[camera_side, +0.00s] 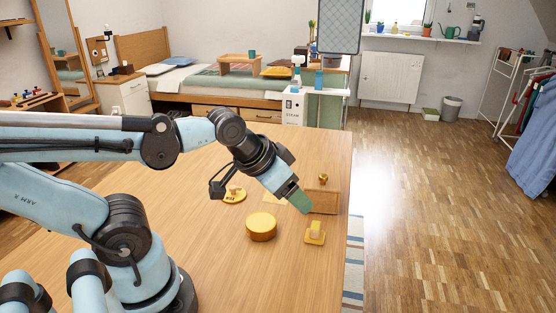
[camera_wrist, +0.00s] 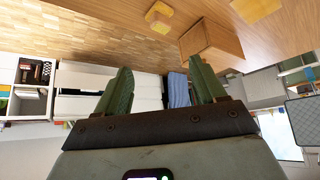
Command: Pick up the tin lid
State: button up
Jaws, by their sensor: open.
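My gripper (camera_side: 302,205) has green fingers and points down and right above the table, beside a small wooden box. In the wrist view my gripper (camera_wrist: 163,84) is open, with nothing between its fingers. A round yellow disc with a small knob-like top (camera_side: 234,196), lid-like in shape, lies on the table left of my gripper, partly behind the arm. A round yellow tin-like cylinder (camera_side: 262,227) stands nearer the camera. I cannot tell for certain which piece is the tin lid. The gripper appears apart from both.
The wooden box (camera_side: 324,202) with a brass knob (camera_side: 323,178) stands near the table's right edge; the box shows in the wrist view (camera_wrist: 212,42). A yellow square piece with a raised block (camera_side: 315,234) lies nearby. The table front (camera_side: 230,280) is clear.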

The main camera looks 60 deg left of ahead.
jog(key=o, duration=0.6)
jog(key=shift+c, duration=0.2)
jog(key=n+g, duration=0.7)
jog(key=n, duration=2.7)
send_over(233, 187)
notch_tip(233, 187, down, 8)
jog(key=shift+s+d+f, duration=0.1)
jog(key=shift+d+f, duration=0.05)
jog(key=shift+f, duration=0.1)
jog(key=shift+a+f, duration=0.15)
jog(key=shift+f, duration=1.2)
jog(key=shift+a+f, duration=0.1)
jog(key=shift+f, duration=1.2)
